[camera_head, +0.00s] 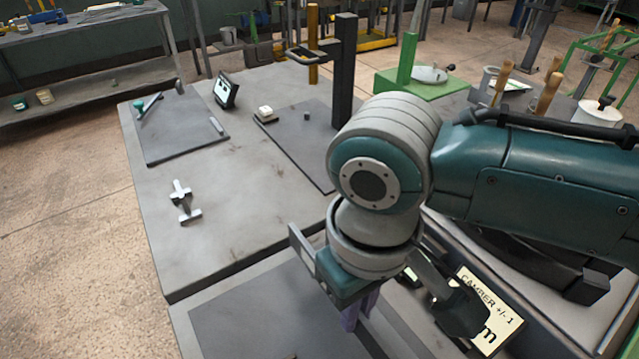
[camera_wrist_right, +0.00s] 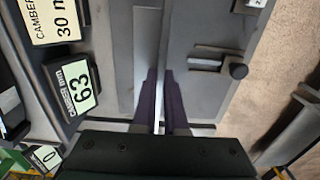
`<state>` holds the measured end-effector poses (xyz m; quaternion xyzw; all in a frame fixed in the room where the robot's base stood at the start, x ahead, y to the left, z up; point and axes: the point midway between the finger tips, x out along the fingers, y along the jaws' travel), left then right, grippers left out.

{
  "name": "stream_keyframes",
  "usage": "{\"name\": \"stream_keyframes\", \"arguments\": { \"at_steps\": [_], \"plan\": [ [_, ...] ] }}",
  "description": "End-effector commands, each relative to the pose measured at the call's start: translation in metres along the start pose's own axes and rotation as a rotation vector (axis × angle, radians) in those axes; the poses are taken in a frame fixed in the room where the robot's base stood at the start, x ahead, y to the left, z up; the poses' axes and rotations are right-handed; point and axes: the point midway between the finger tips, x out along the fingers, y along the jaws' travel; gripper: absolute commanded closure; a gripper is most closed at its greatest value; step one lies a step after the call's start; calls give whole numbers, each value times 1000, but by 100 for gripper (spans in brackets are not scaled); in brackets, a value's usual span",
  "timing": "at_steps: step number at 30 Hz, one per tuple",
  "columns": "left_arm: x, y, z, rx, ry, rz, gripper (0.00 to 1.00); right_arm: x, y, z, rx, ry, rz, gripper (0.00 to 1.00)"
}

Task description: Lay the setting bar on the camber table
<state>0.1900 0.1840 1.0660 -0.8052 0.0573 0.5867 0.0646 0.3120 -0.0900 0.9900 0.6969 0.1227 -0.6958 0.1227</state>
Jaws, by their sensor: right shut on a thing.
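My right gripper (camera_wrist_right: 160,100) points down over the near grey table. In the head view its purple fingers (camera_head: 356,312) show below my teal wrist. In the wrist view the fingers are shut on a thin pale metal strip, which I take for the setting bar (camera_wrist_right: 150,45); it runs up the picture between them. The near table with a dark plate (camera_head: 255,318), which seems to be the camber table, lies under and left of the hand. I cannot tell whether the bar touches it. My left gripper is out of view.
A camber readout showing 63 (camera_wrist_right: 75,87) and a label reading camber 30 mm (camera_wrist_right: 57,18) stand left of the fingers. A knobbed fitting (camera_wrist_right: 225,67) is at right. Farther off are a T-shaped tool (camera_head: 183,200), a black post (camera_head: 344,70) and a green stand (camera_head: 410,80).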

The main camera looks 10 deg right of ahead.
Motion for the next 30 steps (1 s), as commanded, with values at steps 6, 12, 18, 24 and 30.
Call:
{"name": "stream_keyframes", "arguments": {
  "at_steps": [6,12,18,24,30],
  "plan": [
    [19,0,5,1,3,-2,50,16,0,-1,-1,2,0,100],
    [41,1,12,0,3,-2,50,36,0,-1,-1,3,0,100],
    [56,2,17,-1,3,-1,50,55,0,0,0,0,-1,100],
    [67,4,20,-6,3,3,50,74,0,-1,1,2,0,100],
    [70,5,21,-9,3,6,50,80,0,-1,0,2,-1,100]
  ]
}}
